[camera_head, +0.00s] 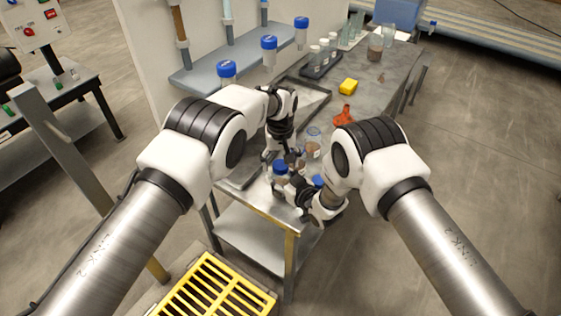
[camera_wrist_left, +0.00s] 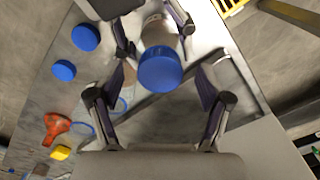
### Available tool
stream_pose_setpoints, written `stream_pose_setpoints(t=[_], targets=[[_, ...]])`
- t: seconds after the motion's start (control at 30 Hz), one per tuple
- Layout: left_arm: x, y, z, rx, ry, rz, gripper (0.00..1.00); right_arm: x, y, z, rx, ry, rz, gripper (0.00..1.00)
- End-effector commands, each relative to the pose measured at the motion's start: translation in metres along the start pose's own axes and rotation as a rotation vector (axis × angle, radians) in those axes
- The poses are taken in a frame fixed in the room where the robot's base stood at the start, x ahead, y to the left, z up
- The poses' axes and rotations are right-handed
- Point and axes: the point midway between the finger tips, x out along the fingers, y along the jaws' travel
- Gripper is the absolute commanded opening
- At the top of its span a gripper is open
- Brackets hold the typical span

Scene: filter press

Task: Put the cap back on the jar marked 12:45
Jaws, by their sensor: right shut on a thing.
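A jar with a blue cap (camera_head: 280,168) stands near the front corner of the grey bench. In the left wrist view the blue cap (camera_wrist_left: 160,70) sits at the end of the jar body (camera_wrist_left: 160,32). My right gripper (camera_head: 292,185) is shut on the jar, below its cap. My left gripper (camera_head: 277,158) points down above the cap. In the left wrist view the left gripper's fingers (camera_wrist_left: 159,95) are spread apart on either side of the cap, with gaps. The jar's time label is too small to read. Another clear jar (camera_head: 313,147) stands just behind.
Another blue cap (camera_head: 318,180) is beside the right gripper. A red-orange tool (camera_head: 343,116) and a yellow block (camera_head: 348,86) lie farther back. Blue-capped jars stand on the blue-grey shelf (camera_head: 215,70) at left.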

Motion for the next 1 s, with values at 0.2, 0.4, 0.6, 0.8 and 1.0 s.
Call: stream_pose_setpoints(t=[0.2, 0.4, 0.6, 0.8, 1.0], targets=[[-0.002, 0.0, 0.0, 0.0, 0.001, 0.0, 0.78, 0.0, 0.0, 0.001, 0.001, -0.002, 0.0, 0.0], [-0.027, 0.0, -0.001, 0.0, 0.004, 0.001, 0.78, 0.0, 0.0, 0.001, 0.001, -0.002, 0.0, 0.0], [-0.075, 0.0, -0.001, -0.001, 0.003, 0.002, 0.78, 0.0, 0.0, 0.001, 0.001, -0.002, 0.0, 0.0], [-0.111, 0.0, -0.001, 0.0, 0.001, 0.002, 0.78, 0.0, 0.0, 0.001, 0.001, -0.003, 0.0, 0.0], [-0.12, -0.001, 0.0, 0.0, -0.002, 0.001, 0.78, 0.0, 0.0, 0.001, 0.001, -0.003, 0.0, 0.0]])
